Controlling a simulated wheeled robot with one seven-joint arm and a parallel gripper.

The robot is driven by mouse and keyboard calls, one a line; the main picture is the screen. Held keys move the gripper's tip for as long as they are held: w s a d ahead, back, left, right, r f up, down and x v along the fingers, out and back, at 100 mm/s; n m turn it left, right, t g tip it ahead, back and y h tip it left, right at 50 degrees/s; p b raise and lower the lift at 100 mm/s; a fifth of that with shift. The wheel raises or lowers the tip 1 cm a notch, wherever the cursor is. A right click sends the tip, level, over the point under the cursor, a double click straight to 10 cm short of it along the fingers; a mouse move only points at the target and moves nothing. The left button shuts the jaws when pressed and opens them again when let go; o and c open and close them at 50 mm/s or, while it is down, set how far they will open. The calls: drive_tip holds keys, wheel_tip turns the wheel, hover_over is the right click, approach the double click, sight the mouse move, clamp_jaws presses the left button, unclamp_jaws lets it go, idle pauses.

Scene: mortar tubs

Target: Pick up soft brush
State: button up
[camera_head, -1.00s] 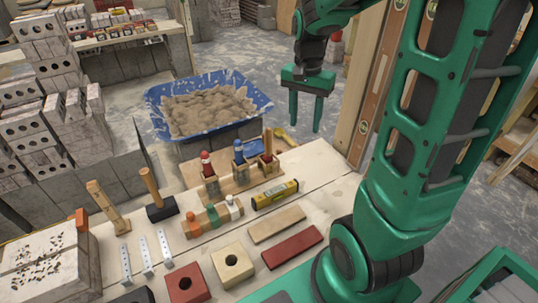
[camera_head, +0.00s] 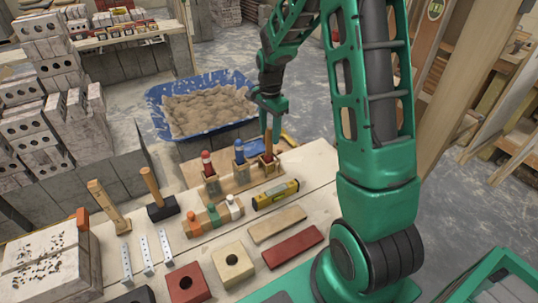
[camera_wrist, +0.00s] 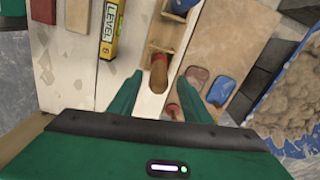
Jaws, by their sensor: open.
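My gripper (camera_head: 270,112) is open, pointing down just above the brown handle at the rack's right end. In the wrist view, the brown handle (camera_wrist: 158,74) shows end-on between and slightly beyond the two green fingertips (camera_wrist: 160,90). No contact is visible.
A yellow level (camera_head: 275,195) lies in front of the rack. A blue pad (camera_wrist: 221,90) lies behind it on the bench. A blue tub (camera_head: 160,122) of mortar stands beyond.

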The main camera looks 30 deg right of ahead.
sight(269, 144)
drive_tip(key=shift+s+a+f, duration=0.1)
drive_tip(key=shift+a+f, duration=0.05)
drive_tip(key=shift+f, duration=1.2)
drive_tip(key=shift+s+a+f, duration=0.1)
drive_tip(key=shift+f, duration=1.25)
clamp_jaws()
